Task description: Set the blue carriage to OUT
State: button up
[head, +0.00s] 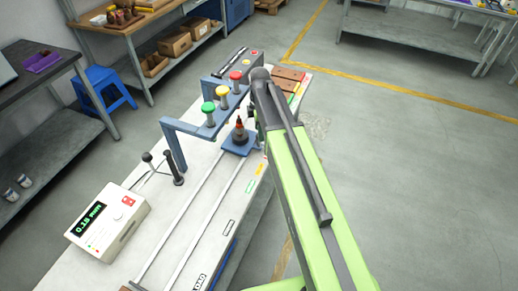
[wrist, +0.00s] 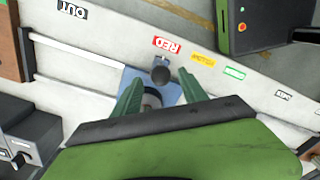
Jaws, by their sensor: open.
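The blue carriage (head: 235,147) sits on the bench's two rails in the head view, carrying a dark post with a red tip. In the wrist view the carriage (wrist: 133,75) lies beside the RED label (wrist: 166,44), and its round dark knob (wrist: 160,76) shows at the fingertips. My gripper (wrist: 160,84) is open, its green fingers on either side of the knob. I cannot tell whether they touch it. The OUT label (wrist: 72,10) is at the upper left of the wrist view, near that end of the rails. My arm hides the gripper in the head view.
A cream meter box (head: 108,222) and black-knobbed levers (head: 174,168) stand to the left. A dark grey box (wrist: 30,135) lies at the wrist view's lower left.

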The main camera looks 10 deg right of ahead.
notch_tip(320, 180, down, 6)
jog(key=b, duration=0.4)
jog(key=shift+r, duration=0.2)
grip_shut()
dwell(0.9)
jog(key=shift+a, duration=0.15)
jog(key=w+d, duration=0.4)
jog(key=w, duration=0.1)
jog(key=w+d, duration=0.4)
jog(key=w, duration=0.2)
jog(key=w+d, duration=0.4)
jog(key=w, duration=0.1)
jog(key=shift+w+d, duration=0.1)
jog(key=shift+w, duration=0.2)
